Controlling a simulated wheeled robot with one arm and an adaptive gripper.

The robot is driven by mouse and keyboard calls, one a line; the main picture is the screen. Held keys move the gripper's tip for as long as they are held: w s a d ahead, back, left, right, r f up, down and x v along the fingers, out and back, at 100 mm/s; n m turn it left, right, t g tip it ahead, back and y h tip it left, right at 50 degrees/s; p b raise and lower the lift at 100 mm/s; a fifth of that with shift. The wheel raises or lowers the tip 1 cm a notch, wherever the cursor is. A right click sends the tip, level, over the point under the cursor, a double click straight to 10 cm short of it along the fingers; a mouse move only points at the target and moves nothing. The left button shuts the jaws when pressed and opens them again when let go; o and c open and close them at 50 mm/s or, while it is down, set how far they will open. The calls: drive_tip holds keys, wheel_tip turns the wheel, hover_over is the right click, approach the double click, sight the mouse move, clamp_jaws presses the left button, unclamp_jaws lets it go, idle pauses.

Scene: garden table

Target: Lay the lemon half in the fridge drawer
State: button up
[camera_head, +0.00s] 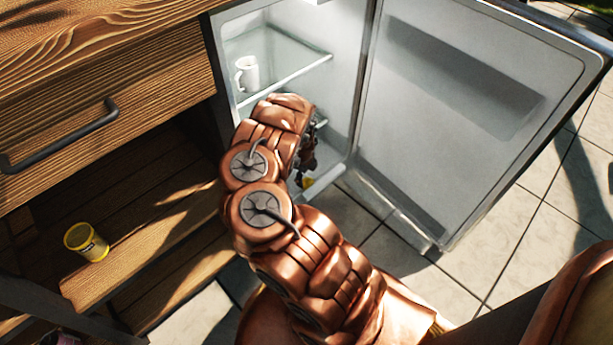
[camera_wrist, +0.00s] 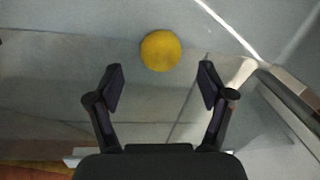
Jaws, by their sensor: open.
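The lemon half (camera_wrist: 160,50) shows as a round yellow shape on a pale surface in the wrist view, just beyond my fingertips and between their lines. My gripper (camera_wrist: 161,82) is open, with nothing between its fingers. In the head view, a small yellow patch, seemingly the lemon half (camera_head: 308,183), shows low in the fridge (camera_head: 343,130), just below my gripper (camera_head: 308,158). My arm hides much of the fridge's lower part, and the drawer cannot be made out clearly. I cannot tell whether the lemon half lies inside it.
The fridge door (camera_head: 455,110) stands wide open on the right. A white mug (camera_head: 247,74) stands on the glass shelf (camera_head: 285,72) above my gripper. A wooden cabinet with a drawer (camera_head: 100,110) is on the left.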

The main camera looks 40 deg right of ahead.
sight(305, 184)
wheel_tip(305, 184, up, 8)
drive_tip(key=p, duration=0.6)
drive_tip(key=shift+s+a+p, duration=0.15)
drive_tip(key=shift+a+p, duration=0.15)
drive_tip(key=shift+a, duration=0.15)
drive_tip(key=shift+f, duration=0.15)
